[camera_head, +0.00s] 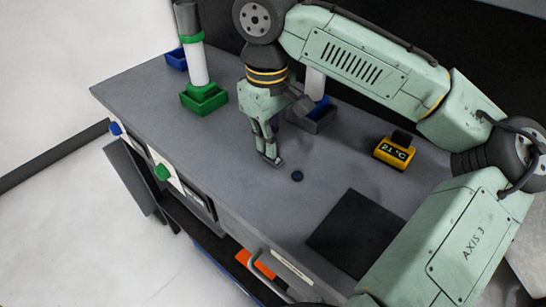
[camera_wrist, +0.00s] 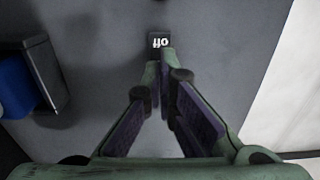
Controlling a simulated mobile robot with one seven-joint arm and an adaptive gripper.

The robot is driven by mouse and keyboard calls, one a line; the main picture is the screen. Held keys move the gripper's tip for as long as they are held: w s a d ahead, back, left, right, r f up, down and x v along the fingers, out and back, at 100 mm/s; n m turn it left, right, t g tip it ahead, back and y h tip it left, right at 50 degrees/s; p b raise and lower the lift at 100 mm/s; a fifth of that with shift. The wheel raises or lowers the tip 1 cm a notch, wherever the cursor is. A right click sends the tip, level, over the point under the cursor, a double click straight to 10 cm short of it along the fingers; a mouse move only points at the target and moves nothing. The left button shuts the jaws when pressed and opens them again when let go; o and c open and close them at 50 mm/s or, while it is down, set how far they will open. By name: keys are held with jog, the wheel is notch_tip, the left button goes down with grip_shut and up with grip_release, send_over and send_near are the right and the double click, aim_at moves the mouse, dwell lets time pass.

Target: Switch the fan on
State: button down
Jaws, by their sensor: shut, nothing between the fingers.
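My gripper (camera_head: 270,158) points down just above or at the grey tabletop, near the middle of the head view. Its fingers are together and empty, and the wrist view shows the fingertips (camera_wrist: 160,75) meeting. Just beyond the tips in the wrist view is a small dark block (camera_wrist: 159,41) with "off" in white, upside down. In the head view a small dark blue knob (camera_head: 297,176) lies on the table right of the fingertips. I cannot tell whether it is the same thing. I cannot pick out a fan for certain.
A yellow display (camera_head: 394,152) reading 21 °C stands right of my gripper. A green holder (camera_head: 205,99) stands left. A black panel (camera_head: 355,232) lies in front.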

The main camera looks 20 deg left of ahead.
jog(key=shift+f, duration=0.55)
notch_tip(320, 180, up, 7)
jog(key=p, duration=0.7)
jog(key=shift+r, duration=0.1)
jog(key=shift+s, duration=0.1)
dwell(0.6)
